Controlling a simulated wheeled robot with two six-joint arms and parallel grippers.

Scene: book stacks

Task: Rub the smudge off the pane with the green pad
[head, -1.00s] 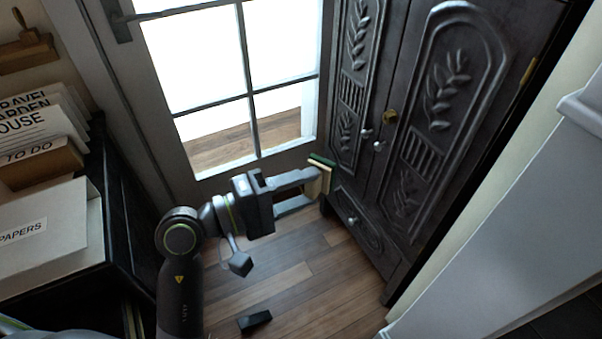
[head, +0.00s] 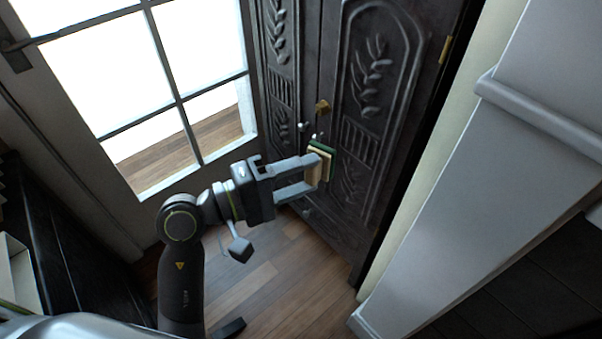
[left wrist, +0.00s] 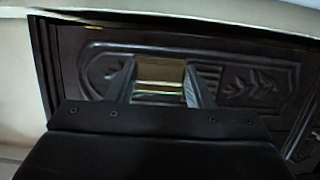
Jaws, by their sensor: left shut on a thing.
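My left gripper (head: 308,176) is shut on the green pad (head: 327,165), a small block with a pale tan body and a green face pointing away from the gripper. The pad is in front of the dark carved cabinet, and I cannot tell whether it touches it. In the left wrist view the pad (left wrist: 160,75) shows between the two fingers, with the carved door behind it. The glazed door with bright panes (head: 107,75) stands at the left of the head view. I see no clear smudge on the panes. My right gripper is not in view.
The dark cabinet (head: 375,110) with small knobs stands beyond the pad. A pale wall with a ledge (head: 540,120) is at the right. Dark furniture (head: 70,260) edges the left. Wooden floor (head: 285,275) lies clear below the gripper.

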